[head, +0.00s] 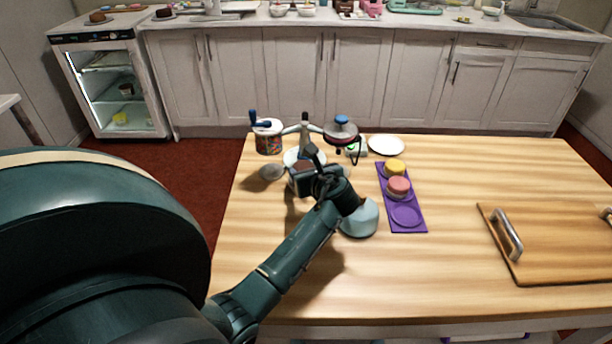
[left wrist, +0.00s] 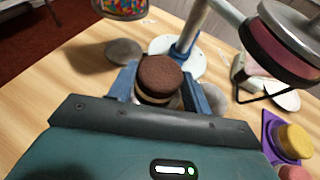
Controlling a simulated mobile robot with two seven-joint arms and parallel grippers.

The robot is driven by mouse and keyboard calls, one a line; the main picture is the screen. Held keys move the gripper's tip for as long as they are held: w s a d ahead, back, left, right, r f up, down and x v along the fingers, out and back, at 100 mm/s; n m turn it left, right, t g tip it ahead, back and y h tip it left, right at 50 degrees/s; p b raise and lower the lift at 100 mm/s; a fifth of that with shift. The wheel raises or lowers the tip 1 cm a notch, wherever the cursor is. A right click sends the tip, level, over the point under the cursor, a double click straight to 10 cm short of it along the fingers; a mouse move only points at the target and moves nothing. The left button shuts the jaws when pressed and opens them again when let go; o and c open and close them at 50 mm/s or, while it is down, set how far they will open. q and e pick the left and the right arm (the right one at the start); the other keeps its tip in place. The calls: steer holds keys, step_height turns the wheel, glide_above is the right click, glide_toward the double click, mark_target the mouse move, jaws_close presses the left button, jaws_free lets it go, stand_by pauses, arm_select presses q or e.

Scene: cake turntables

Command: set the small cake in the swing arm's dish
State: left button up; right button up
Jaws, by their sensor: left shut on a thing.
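My left gripper (left wrist: 166,90) is shut on a small round brown cake (left wrist: 159,74) with a pale layer, held upright between the blue fingers. In the head view this gripper (head: 304,178) is in front of the swing arm stand (head: 305,130), and the arm hides most of the cake. The stand's post, with a blue collar, rises from a white round base (left wrist: 193,66) beyond the cake. A round red-sided part with a metal top (left wrist: 290,25) and blue knob is to the post's right. Which part is the dish is unclear. My right gripper is not in view.
A grey disc (head: 272,172) and a sprinkle-patterned tin (head: 268,143) are left of the stand. A purple tray (head: 405,225) with yellow and pink cakes, a white plate (head: 386,145) and a light blue bowl-like thing (head: 361,221) are to the right. A wooden board (head: 560,250) lies farther right.

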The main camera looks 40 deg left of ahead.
arm_select(q)
steer(key=shift+f, duration=0.65)
steer(key=shift+f, duration=0.1)
steer(key=o, duration=0.9)
steer(key=shift+o, duration=0.2)
steer(key=shift+s+d+r, duration=0.15)
steer(key=shift+d+r, duration=0.1)
steer(key=shift+d, duration=0.05)
steer(key=p+v, duration=0.1)
steer(key=v, duration=1)
steer(key=shift+s+d, duration=0.1)
steer(key=shift+s, duration=0.1)
